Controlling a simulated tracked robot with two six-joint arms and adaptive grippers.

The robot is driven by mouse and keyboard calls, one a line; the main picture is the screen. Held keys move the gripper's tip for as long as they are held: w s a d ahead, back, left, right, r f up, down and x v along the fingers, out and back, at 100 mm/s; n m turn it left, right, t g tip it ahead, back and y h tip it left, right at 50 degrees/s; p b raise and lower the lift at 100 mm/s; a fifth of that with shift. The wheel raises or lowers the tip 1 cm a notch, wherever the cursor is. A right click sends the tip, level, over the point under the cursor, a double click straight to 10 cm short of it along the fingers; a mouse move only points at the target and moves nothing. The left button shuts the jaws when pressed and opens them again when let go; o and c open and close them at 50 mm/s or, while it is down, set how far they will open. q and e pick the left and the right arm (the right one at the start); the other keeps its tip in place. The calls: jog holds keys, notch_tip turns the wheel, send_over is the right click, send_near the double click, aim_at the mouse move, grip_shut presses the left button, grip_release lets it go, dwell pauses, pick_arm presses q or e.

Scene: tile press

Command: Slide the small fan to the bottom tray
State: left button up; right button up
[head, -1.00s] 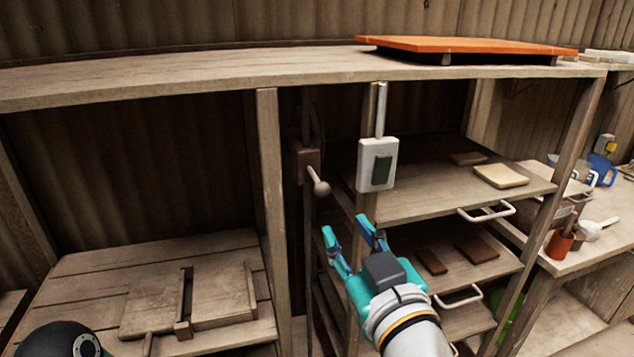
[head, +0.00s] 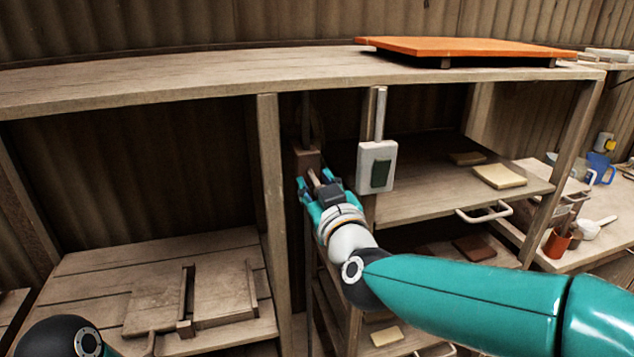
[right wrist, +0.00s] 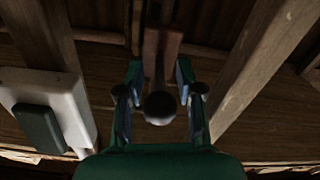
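No small fan can be made out in either view. A rack of wooden pull-out trays stands right of centre in the head view. Its upper tray (head: 425,205) holds cream and brown tiles and has a pale handle (head: 483,213). A lower tray holds a cream tile (head: 386,336); my right arm covers much of the lower trays. My right gripper (head: 318,180) is at the lever on the post left of the rack. In the right wrist view, its open fingers (right wrist: 158,72) stand either side of the lever's round knob (right wrist: 160,107), with gaps visible. My left gripper is out of view.
A white switch box (head: 377,166) with a dark green button hangs just right of my right gripper. Wooden posts (head: 272,190) flank the lever. An orange board (head: 465,46) lies on the top shelf. Cups and a red pot (head: 557,243) stand on the right bench.

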grip_shut()
jog(key=shift+f, duration=0.1)
dwell(0.3)
